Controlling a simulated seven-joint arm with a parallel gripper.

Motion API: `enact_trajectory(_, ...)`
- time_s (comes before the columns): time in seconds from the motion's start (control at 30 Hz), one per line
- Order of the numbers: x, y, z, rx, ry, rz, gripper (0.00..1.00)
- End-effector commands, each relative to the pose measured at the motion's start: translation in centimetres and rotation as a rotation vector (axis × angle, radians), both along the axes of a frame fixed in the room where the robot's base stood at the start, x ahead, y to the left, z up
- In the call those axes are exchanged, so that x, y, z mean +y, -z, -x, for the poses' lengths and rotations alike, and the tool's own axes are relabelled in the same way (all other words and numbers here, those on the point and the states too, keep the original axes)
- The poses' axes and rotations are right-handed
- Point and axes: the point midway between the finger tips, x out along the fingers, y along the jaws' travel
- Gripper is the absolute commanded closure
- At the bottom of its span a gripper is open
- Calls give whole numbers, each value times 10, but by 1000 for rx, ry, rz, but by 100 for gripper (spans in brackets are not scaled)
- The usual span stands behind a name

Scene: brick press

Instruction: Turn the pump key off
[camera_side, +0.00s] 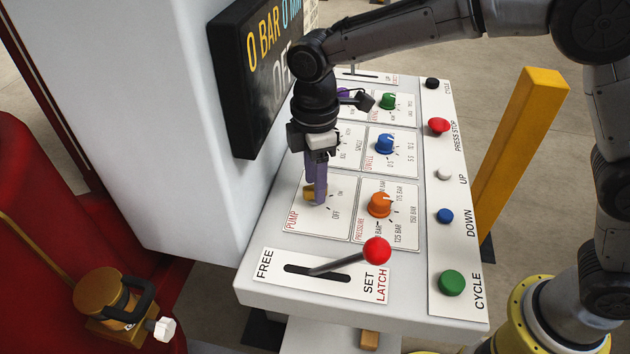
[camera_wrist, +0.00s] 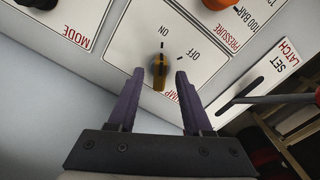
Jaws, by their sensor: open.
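The pump key (camera_wrist: 158,75), with a brass-coloured grip and a dark round base, stands on the white PUMP plate (camera_wrist: 130,42). In the wrist view its long side runs roughly in line with the ON mark, and the OFF mark lies to its right. My gripper (camera_wrist: 160,82) is open, with one purple finger on each side of the key and gaps showing between. In the side view my gripper (camera_side: 317,190) points down at the PUMP plate, and the brass key (camera_side: 308,193) shows only in part beside the fingers.
The orange pressure knob (camera_side: 380,205) is right of the PUMP plate. The red-balled latch lever (camera_side: 376,250) stands at the panel's front, tilted toward SET. The dark display (camera_side: 245,95) behind reads 0 BAR and is partly hidden. Several buttons line the right edge, including green CYCLE (camera_side: 452,283).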

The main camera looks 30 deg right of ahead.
Motion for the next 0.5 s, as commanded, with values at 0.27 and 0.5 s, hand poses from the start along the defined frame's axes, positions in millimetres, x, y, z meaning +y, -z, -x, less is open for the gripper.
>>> enact_trajectory(0.27, 0, 10, 0, -1, 0, -1, 50)
enact_trajectory(0.5, 0, 10, 0, 0, 0, 0, 64)
